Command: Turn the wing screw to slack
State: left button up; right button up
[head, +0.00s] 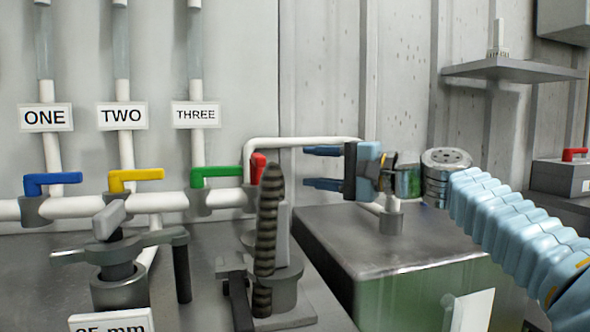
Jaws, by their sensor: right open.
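A grey flat-winged head (109,220), which looks like the wing screw, sits tilted on a dark upright post at the front left. Under it is a grey crossbar clamp (170,238) on a round dark base. My right gripper (322,168) is open and empty. Its two blue fingers point left, one above the other, in front of the grey wall. It is well to the right of the winged head and higher in the picture, apart from it. My left gripper is not in view.
A dark striped flexible piece (267,235) stands upright on a base between the clamp and my right gripper. Blue, yellow, green and red valve handles (136,174) line the white pipe behind. A metal-topped green box (400,245) lies below my gripper, with a ribbed metal cylinder (445,178) behind.

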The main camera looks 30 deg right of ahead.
aim_at(106, 223)
jog(key=k, duration=1.5)
